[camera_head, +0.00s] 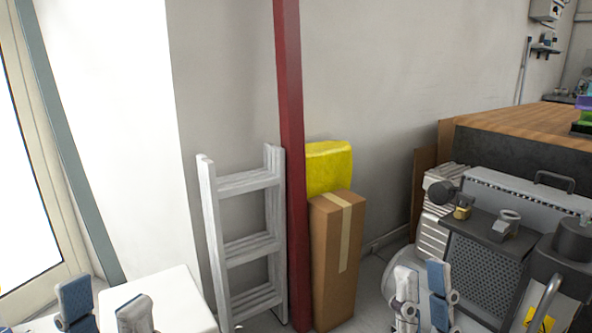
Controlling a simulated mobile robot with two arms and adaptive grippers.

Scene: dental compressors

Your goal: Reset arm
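My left gripper (105,308) is at the bottom left of the head view. Its two fingers stand upright and well apart, with nothing between them, in front of a white surface. My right gripper (421,287) is at the bottom, right of the middle. Its fingers point up with a narrow gap between them, and I see nothing held. It shows in front of the floor and the left side of a dental compressor (485,268). The lower parts of both grippers are cut off by the frame edge.
A white box-like surface (180,296) is at the lower left. A white ladder (247,250) leans by a red post (292,150). A cardboard box (333,270) stands beside it with a yellow object (329,165) behind. A wooden-topped counter (525,121) is at the right.

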